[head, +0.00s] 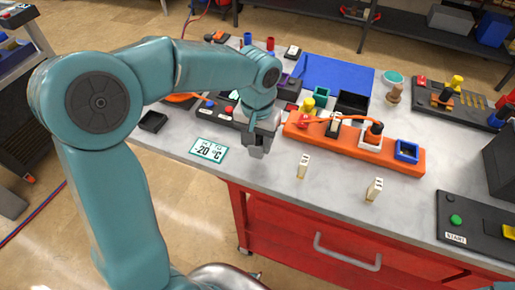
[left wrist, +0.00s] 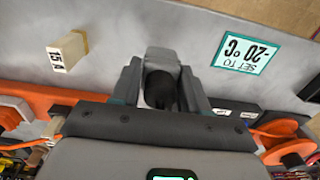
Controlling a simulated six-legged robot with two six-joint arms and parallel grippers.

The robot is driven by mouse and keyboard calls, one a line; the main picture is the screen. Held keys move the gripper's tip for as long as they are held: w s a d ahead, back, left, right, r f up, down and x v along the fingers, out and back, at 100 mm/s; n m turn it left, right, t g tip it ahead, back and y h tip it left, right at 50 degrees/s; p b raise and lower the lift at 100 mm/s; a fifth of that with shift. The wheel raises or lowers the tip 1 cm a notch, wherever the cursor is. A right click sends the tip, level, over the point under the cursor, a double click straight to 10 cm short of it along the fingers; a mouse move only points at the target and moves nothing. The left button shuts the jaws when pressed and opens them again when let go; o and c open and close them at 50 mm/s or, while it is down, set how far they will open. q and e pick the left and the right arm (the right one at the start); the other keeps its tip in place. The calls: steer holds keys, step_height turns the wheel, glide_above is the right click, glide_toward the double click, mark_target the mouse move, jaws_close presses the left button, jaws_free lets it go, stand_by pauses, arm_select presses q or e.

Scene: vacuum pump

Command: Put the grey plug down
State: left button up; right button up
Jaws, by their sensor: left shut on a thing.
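My left gripper (head: 258,147) is over the front part of the table, between the temperature card and the orange strip. In the left wrist view its fingers (left wrist: 160,85) are shut on the grey plug (left wrist: 163,57), which has a light grey body and a dark part between the fingers. In the head view the gripper mostly hides the plug. I cannot tell whether the plug touches the table. My right gripper is not in view.
The "SET TO -20 °C" card (head: 209,150) lies left of the gripper. The orange strip (head: 290,131) with plugs and a blue socket (head: 406,150) stands to the right. Two small tags (head: 303,166) (head: 375,189) stand near the front edge. A black START panel (head: 478,225) is far right.

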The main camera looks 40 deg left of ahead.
mark_target(257, 150)
arm_select(q)
steer(key=shift+f, duration=1.8)
steer(key=shift+f, duration=0.15)
steer(key=o, duration=1.1)
step_height(257, 150, up, 12)
steer(key=shift+r+p, duration=0.25)
steer(key=shift+p, duration=0.05)
